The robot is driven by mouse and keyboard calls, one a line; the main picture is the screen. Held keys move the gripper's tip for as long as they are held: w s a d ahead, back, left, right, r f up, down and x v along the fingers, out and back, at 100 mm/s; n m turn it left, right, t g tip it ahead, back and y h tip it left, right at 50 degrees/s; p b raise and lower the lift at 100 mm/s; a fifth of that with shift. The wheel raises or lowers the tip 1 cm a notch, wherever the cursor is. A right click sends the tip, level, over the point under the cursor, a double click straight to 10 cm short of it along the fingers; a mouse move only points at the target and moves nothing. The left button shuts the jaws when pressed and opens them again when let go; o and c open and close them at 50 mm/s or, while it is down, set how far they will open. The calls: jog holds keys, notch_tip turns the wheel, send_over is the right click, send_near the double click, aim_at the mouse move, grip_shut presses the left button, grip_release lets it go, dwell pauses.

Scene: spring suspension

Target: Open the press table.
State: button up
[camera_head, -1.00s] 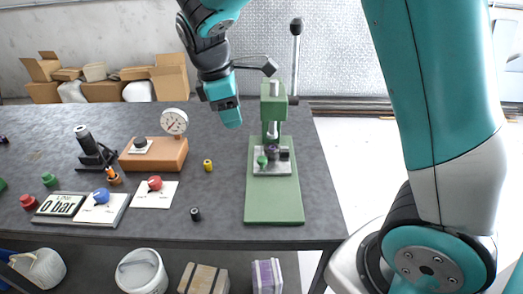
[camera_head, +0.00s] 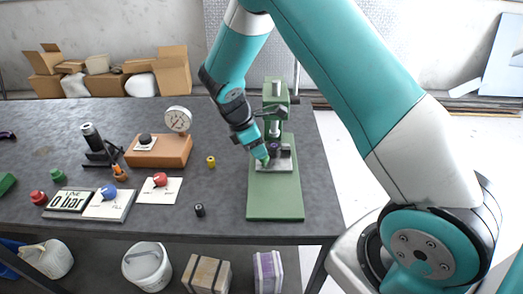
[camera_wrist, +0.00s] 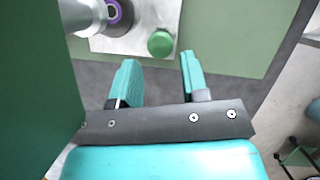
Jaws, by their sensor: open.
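The green press stands on the grey workbench, with its column and head (camera_head: 276,90) above a flat green base (camera_head: 275,205). A silver press table (camera_head: 286,165) sits on that base. In the wrist view the press table (camera_wrist: 120,42) carries a green round knob (camera_wrist: 160,43) and a purple-ringed part (camera_wrist: 118,14) under the silver ram (camera_wrist: 84,14). My gripper (camera_wrist: 157,72) is open and empty, its two fingers pointing toward the green knob, which lies just beyond the fingertips. In the head view my gripper (camera_head: 262,156) is low at the table's left side and hides the knob.
Left of the press are a yellow part (camera_head: 211,161), a black part (camera_head: 199,210), a wooden block with a gauge (camera_head: 158,150) and a panel with red knob (camera_head: 160,190). The green press body (camera_wrist: 35,80) is close beside my gripper. Bench surface between is clear.

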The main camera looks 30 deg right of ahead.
jog(key=shift+p+x, duration=0.3)
jog(key=shift+x, duration=1.45)
grip_shut()
jog(key=s+a, duration=0.2)
jog(key=s, duration=0.1)
jog(key=s+a, duration=0.2)
jog(key=s, duration=0.2)
jog(key=s+a, duration=0.3)
jog(key=shift+s, duration=0.15)
grip_release()
